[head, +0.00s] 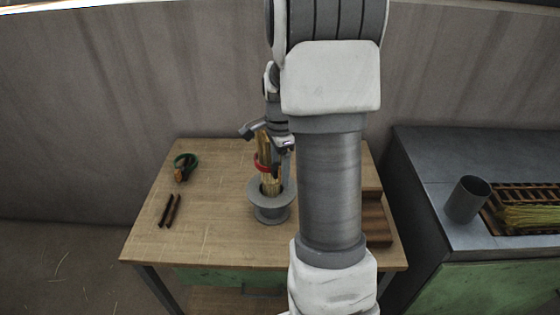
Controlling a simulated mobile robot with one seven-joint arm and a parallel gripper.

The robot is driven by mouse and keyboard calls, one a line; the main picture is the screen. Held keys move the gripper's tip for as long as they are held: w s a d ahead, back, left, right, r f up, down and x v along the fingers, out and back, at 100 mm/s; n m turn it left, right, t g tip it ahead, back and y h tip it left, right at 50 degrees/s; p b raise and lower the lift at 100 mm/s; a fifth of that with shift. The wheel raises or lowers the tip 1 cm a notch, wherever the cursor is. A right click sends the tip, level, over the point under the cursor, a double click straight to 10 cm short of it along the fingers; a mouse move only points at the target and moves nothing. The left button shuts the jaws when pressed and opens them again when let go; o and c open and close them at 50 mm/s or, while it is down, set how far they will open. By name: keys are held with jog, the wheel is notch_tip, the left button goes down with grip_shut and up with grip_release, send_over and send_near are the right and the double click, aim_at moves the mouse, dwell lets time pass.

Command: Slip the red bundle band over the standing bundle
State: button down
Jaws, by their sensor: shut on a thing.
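The standing bundle (265,143) is a sheaf of straw-coloured stalks, upright in a grey flanged holder (270,212) on the wooden table. The red bundle band (262,167) shows as a red arc across the front of the stalks, above the holder's rim. It appears to be around the bundle, but its far side is hidden. My gripper (284,160) is beside the bundle on its right, pointing down, shut on the red band at the band's right edge. My own arm hides part of the view to the right of the bundle.
The wooden table (215,235) has a green-handled tool (184,166) and two dark sticks (169,210) at left. A brown stepped block (375,220) is at right, partly behind my arm. A side bench holds a grey cup (467,199) and straw (530,215).

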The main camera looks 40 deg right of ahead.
jog(key=shift+s+a+f, duration=0.1)
jog(key=shift+s+f, duration=0.05)
jog(key=shift+f, duration=0.2)
jog(key=shift+f+b, duration=3.35)
jog(key=shift+f, duration=1.35)
grip_release()
notch_tip(320, 180, up, 18)
jog(key=p, duration=0.3)
jog(key=shift+f, duration=0.25)
